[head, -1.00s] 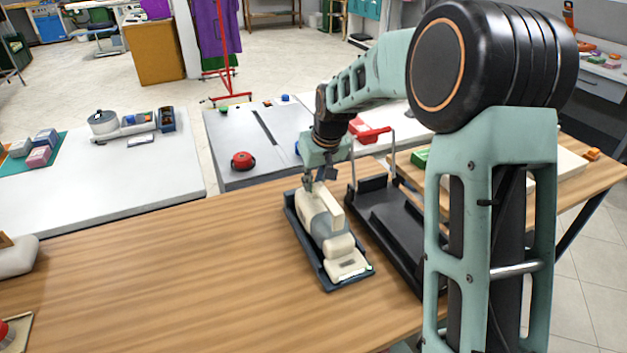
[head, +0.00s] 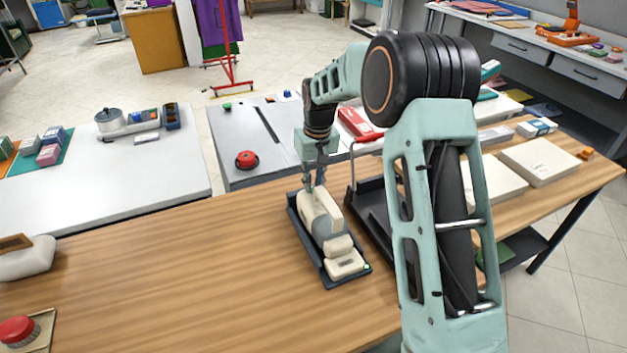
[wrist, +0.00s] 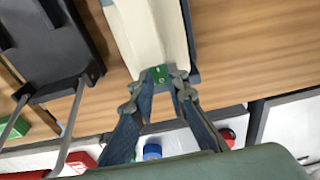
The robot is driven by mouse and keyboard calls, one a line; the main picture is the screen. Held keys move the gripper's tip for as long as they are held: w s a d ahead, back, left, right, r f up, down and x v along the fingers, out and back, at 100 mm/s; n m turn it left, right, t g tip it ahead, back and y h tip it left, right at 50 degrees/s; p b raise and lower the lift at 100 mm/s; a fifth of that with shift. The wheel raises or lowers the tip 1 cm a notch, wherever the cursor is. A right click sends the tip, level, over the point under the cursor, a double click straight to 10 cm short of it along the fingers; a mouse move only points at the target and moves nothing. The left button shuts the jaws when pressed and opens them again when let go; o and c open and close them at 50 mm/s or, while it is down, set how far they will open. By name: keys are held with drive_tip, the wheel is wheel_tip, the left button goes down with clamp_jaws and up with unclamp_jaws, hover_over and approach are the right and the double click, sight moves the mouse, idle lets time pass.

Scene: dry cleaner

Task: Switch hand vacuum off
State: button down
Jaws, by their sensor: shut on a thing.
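The cream and grey hand vacuum (head: 325,222) lies in a dark blue tray (head: 306,247) on the wooden table. A small green spot (head: 367,266) shows at the tray's near right corner. My gripper (head: 314,188) points down at the vacuum's far end. In the wrist view, the cream body of the vacuum (wrist: 140,30) runs up from my gripper (wrist: 160,82). A small green piece (wrist: 160,74), which looks like a switch, sits at the vacuum's end between my fingertips. They are shut on it. Its exact position is hard to tell.
A black stand with a metal handle (head: 371,205) is close to the right of the tray. Flat white boxes (head: 541,160) lie further right. A red button on a base (head: 18,330) and a white wooden-handled object (head: 27,260) are at the left. The table's middle left is bare.

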drive_tip(key=c, duration=1.9)
unclamp_jaws()
drive_tip(key=shift+r, duration=0.1)
drive_tip(key=r, duration=0.4)
drive_tip(key=s+r, duration=0.1)
drive_tip(key=r, duration=0.6)
drive_tip(key=shift+s+d+r, duration=0.25)
drive_tip(key=shift+d+r, duration=0.1)
drive_tip(key=shift+r, duration=0.05)
drive_tip(key=shift+a, duration=0.1)
